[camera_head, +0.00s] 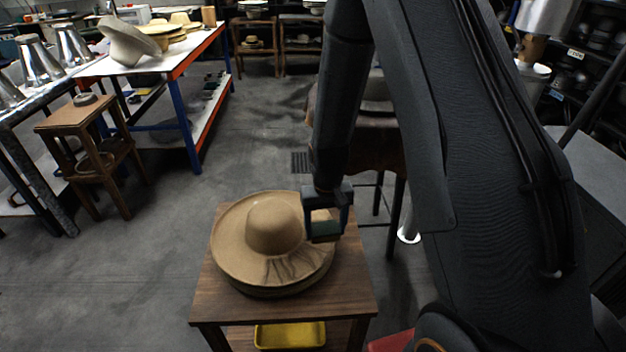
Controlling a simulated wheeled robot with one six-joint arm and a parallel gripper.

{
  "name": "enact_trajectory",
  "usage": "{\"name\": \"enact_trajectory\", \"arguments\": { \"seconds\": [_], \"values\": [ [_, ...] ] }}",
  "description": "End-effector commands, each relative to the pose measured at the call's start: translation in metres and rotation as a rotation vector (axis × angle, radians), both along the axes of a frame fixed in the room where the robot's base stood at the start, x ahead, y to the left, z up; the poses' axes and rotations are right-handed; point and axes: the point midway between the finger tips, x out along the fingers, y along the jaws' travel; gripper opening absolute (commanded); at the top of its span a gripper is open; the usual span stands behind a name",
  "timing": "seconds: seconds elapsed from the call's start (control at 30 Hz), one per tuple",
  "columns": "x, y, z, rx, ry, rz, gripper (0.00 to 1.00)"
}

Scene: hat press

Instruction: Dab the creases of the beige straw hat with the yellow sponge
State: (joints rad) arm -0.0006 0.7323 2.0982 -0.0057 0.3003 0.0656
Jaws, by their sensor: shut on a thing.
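The beige straw hat (238,222) lies crown up on a small wooden table, with another brim showing under its front edge. Dark creases (287,268) run across the front of its brim. My gripper (325,226) is shut and points down over the right side of the brim. A small dark green block (322,231) shows between its jaws. It appears to be the sponge, but no yellow face of it shows. Whether it touches the brim I cannot tell.
The wooden table (228,303) has a yellow tray (290,336) on its shelf. A dark stool stands behind my arm. A white-topped workbench (185,50) and a wooden stool (75,115) stand at left. The grey floor between is clear.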

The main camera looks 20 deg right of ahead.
Motion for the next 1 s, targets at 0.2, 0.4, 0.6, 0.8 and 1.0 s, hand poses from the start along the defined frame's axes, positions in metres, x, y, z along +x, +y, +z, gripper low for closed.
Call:
{"name": "enact_trajectory", "arguments": {
  "seconds": [0.2,0.4,0.6,0.8,1.0],
  "values": [
    [0.009,0.001,0.012,0.002,0.001,-0.273,0.47],
    [0.020,0.002,0.024,0.002,0.002,-0.590,0.47],
    [0.029,0.003,0.037,0.002,0.003,-0.906,0.47],
    [0.039,0.004,0.049,0.000,0.004,-1.223,0.47],
    [0.048,0.005,0.063,-0.002,0.002,-1.540,0.47]
  ]
}}
